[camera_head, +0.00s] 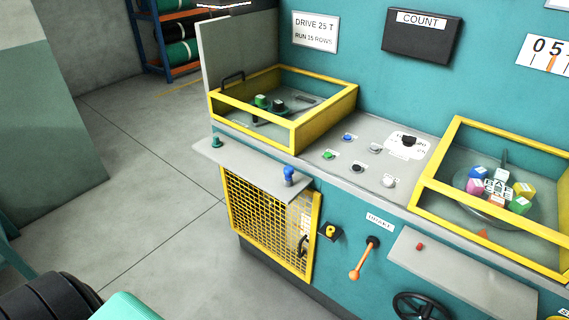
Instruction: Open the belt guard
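A yellow-framed mesh panel (265,222), which looks like the belt guard, is on the lower front of the teal machine, left of centre. It appears closed against the machine front. A dark handle (303,245) is at its right edge. Behind the mesh, details are hard to make out. Neither of my grippers shows in the head view.
A grey shelf (240,163) with a blue knob (289,174) juts out above the mesh. A yellow knob (329,231) and orange-handled lever (363,259) are to its right. Yellow-framed boxes (326,107) stand on top. Floor (150,190) to the left is clear.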

